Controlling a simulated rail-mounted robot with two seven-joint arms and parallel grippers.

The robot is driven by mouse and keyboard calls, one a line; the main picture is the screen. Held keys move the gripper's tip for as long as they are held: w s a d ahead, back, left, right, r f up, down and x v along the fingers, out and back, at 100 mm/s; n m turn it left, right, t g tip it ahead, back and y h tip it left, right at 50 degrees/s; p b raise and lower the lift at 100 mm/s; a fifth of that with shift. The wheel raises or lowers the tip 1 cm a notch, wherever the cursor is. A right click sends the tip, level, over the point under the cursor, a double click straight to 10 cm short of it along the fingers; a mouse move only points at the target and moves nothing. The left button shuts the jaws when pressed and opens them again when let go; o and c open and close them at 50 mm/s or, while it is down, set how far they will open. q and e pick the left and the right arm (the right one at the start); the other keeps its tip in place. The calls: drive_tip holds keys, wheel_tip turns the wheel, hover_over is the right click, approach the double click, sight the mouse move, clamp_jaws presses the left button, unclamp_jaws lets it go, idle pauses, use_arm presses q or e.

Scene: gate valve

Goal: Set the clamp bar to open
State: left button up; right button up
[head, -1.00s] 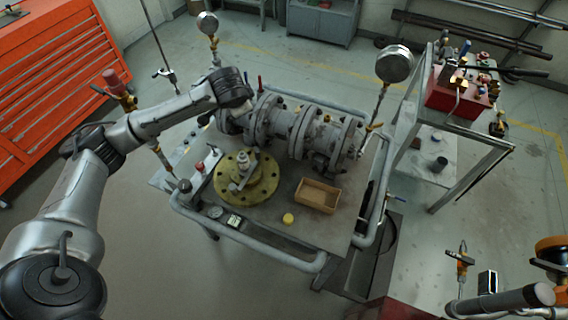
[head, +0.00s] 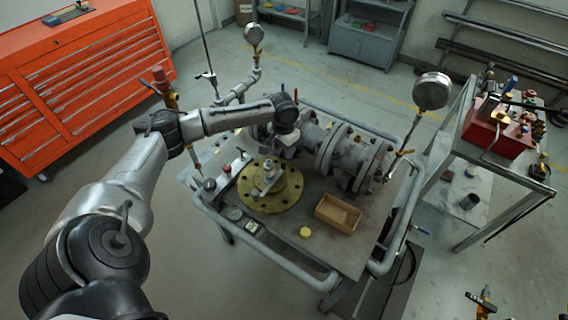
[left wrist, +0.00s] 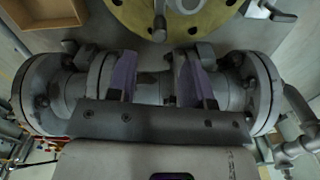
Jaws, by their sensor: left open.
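A yellow round flange (head: 287,193) lies flat on the bench, with a grey metal bar and stem (head: 267,179) on top of it. I cannot tell for sure which part is the clamp bar. My left gripper (head: 287,150) is behind the flange, over the grey flanged pipe (head: 345,160). In the left wrist view the two purplish fingers (left wrist: 157,78) are spread apart with the pipe (left wrist: 150,92) beneath them, and nothing is held. The flange's edge (left wrist: 130,14) shows at the top of that view. My right gripper is not visible.
A wooden box (head: 339,213) and a small yellow cap (head: 305,232) sit on the bench. A grey tube rail (head: 265,252) runs round the bench. Gauges on stems (head: 432,91) rise at its sides. A red cabinet (head: 80,75) stands left.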

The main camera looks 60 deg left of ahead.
sight(284, 161)
use_arm(q)
wheel_tip(284, 161, down, 8)
drive_tip(key=shift+f+b, duration=0.1)
drive_tip(key=shift+b, duration=0.3)
clamp_jaws()
idle(0.5)
